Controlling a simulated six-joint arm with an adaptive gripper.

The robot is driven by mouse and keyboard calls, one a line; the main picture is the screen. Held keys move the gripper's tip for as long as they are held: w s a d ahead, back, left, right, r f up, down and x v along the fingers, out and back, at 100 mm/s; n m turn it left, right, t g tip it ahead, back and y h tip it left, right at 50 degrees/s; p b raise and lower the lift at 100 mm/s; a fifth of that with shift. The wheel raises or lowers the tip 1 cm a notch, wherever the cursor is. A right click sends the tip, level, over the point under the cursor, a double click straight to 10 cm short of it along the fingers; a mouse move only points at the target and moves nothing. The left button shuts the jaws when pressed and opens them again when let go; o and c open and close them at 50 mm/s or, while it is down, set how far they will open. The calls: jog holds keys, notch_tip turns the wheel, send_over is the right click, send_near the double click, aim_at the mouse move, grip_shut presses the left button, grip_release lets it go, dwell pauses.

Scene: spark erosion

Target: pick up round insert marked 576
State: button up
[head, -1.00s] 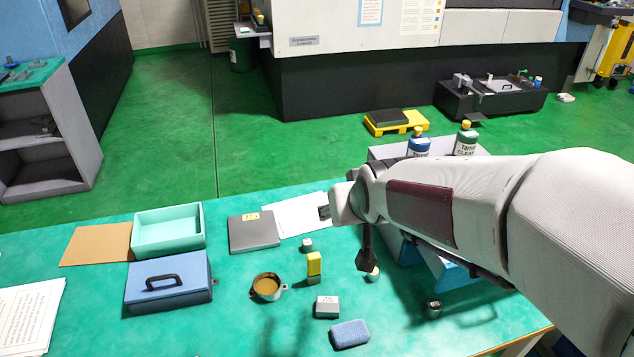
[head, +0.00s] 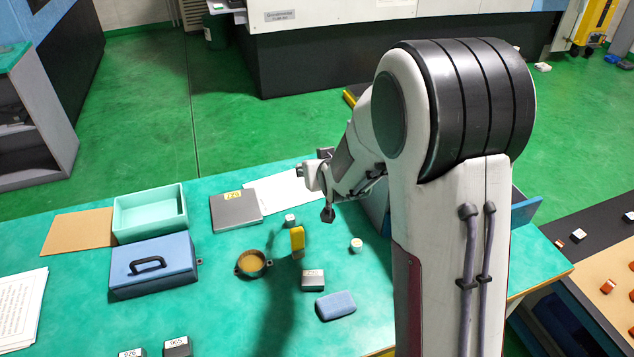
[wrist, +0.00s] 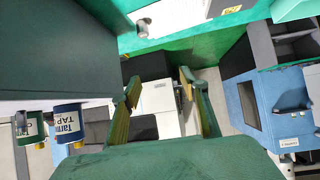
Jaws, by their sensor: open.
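Several small pieces lie on the green table, and I cannot read the number 576 on any of them. A small round pale insert (head: 290,220) stands behind the yellow block, and another round insert (head: 356,244) stands to its right. A small round piece (wrist: 142,28) also shows near the top of the wrist view; I cannot tell which one it is. My gripper (wrist: 158,84) is open and empty in the wrist view, its fingers apart.
A brown-filled cup (head: 252,263), yellow block (head: 297,240), grey block (head: 313,281) and blue pad (head: 336,305) lie mid-table. A blue box (head: 152,268) and mint tray (head: 150,212) stand left. Two labelled blocks are at the front edge.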

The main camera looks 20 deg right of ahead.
jog(key=w+d+f, duration=0.1)
jog(key=w+f, duration=0.1)
jog(key=f, duration=0.2)
jog(key=w+d+f+t, duration=0.1)
jog(key=w+f, duration=0.1)
jog(key=f, duration=0.2)
jog(key=w+d+f+t, duration=0.1)
jog(key=w+f, duration=0.1)
jog(key=f, duration=0.2)
jog(key=shift+f, duration=0.35)
jog(key=shift+w+d+f+m+h, duration=0.1)
jog(key=shift+d+f+m+h, duration=0.05)
jog(key=shift+f, duration=0.25)
jog(key=shift+w+d+f+m+h, duration=0.1)
jog(key=shift+f+m+h, duration=0.05)
jog(key=shift+f, duration=0.25)
jog(key=shift+x, duration=1.25)
jog(key=shift+d+x, duration=0.15)
jog(key=shift+x, duration=1.15)
jog(key=shift+d+x, duration=0.1)
jog(key=shift+x, duration=1.25)
jog(key=shift+r, duration=0.15)
jog(key=shift+c, duration=0.3)
jog(key=shift+r, duration=0.1)
grip_shut()
